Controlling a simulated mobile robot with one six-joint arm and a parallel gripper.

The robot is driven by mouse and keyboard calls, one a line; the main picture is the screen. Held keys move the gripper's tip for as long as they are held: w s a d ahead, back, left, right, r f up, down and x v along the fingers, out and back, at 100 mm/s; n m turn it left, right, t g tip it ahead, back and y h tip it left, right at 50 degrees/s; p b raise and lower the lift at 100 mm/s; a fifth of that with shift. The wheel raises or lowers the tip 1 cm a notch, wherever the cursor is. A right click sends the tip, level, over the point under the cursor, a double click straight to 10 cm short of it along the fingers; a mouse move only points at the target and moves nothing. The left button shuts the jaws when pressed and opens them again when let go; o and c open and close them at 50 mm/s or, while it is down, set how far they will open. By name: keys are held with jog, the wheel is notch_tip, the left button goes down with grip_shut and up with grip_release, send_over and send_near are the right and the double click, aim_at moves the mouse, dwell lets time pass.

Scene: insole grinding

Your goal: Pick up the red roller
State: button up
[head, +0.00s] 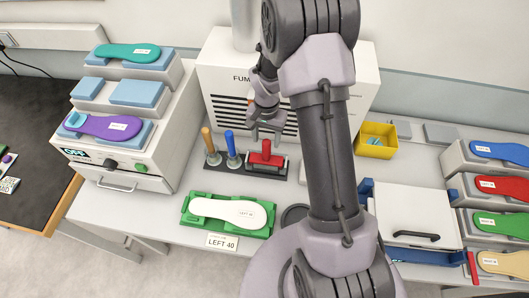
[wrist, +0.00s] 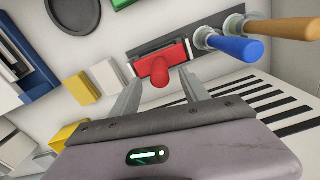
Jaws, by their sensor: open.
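The red roller (head: 266,155) rests on a dark rack on the white bench, with its red handle pointing up. In the wrist view the red roller (wrist: 160,66) lies between and just beyond my open fingertips, its round handle end facing the camera. My gripper (head: 265,133) is open and empty above the roller in the head view. In the wrist view my gripper (wrist: 160,95) has one finger on each side of the handle, and I cannot tell how far apart they are in depth.
A blue-handled tool (head: 231,145) and a tan-handled tool (head: 208,142) stand left of the roller on the dark rack (head: 249,169). The fume hood (head: 220,80) is behind. A green tray (head: 264,228) with a white insole is in front. A yellow bin (head: 377,140) is to the right.

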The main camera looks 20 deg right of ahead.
aim_at(267, 151)
notch_tip(267, 151, down, 2)
jog(key=shift+w, duration=0.15)
notch_tip(267, 151, down, 6)
jog(key=shift+d+f, duration=0.1)
jog(key=shift+c, duration=1)
grip_shut()
